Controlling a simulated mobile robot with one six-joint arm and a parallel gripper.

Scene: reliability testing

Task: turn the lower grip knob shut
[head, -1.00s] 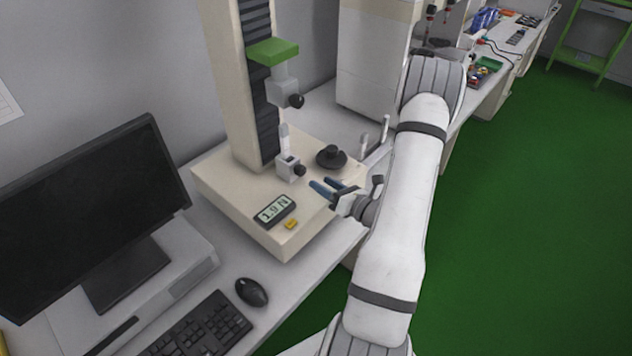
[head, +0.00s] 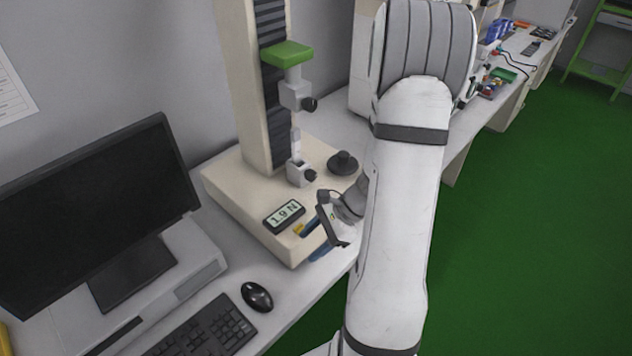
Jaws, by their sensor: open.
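The lower grip (head: 297,171) is a small grey block on the base of the beige test stand, with a dark round knob (head: 310,176) on its right side. A pale specimen (head: 295,141) stands upright from it. The upper grip (head: 294,96) hangs above under a green crosshead (head: 286,54), with its own dark knob (head: 309,104). My gripper (head: 313,241) is open, with blue fingertips, at the front right corner of the stand base. It is below and in front of the lower knob, apart from it. My arm partly hides the base's right side.
A display reading 1.9 N (head: 284,216) lies on the stand base (head: 235,195) beside a small yellow block (head: 298,229). A black round piece (head: 343,163) sits right of the lower grip. A monitor (head: 95,205), keyboard (head: 210,332) and mouse (head: 257,296) occupy the desk's left.

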